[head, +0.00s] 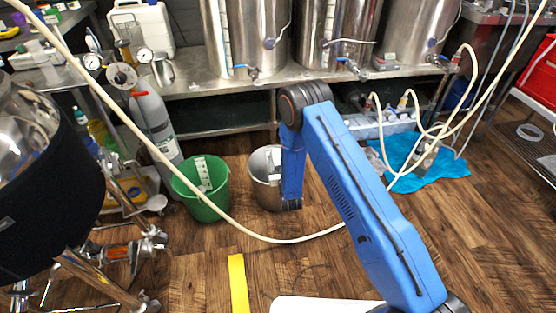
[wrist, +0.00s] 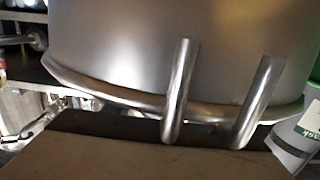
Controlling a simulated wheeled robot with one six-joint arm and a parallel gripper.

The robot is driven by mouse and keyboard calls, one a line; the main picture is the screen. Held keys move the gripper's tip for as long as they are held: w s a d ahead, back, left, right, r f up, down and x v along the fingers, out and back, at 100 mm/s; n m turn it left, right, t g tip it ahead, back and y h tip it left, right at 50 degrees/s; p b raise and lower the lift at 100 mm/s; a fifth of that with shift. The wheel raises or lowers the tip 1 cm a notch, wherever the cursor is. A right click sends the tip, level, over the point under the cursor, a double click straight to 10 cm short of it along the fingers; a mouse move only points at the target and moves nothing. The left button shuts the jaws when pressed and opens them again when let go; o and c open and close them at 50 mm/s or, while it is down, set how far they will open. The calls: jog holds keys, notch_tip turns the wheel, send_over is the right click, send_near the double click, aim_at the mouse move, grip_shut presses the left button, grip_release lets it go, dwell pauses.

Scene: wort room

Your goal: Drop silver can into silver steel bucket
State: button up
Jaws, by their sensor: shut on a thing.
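The silver can (wrist: 120,55) fills the upper part of the wrist view, very close, with a rolled rim along its lower side. Two bent metal rods run from it towards the bottom edge; they look like its handle. My gripper (wrist: 205,146) seems to be the tan block at the bottom of that view, shut at these rods; its fingertips are not clear. In the head view the gripper and can are hidden behind my blue arm. The silver steel bucket (head: 261,181) stands on the floor there, its right side covered by my arm's lower end.
A green bucket (head: 205,190) stands left of the steel bucket. A pale hose (head: 270,239) loops across in front. A gas cylinder (head: 154,122) and steel vats (head: 250,35) on a bench stand behind. A blue cloth (head: 432,168) lies right.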

jog(key=o, duration=1.1)
jog(key=v, duration=1.7)
jog(key=shift+s+d, duration=0.1)
jog(key=shift+s, duration=0.1)
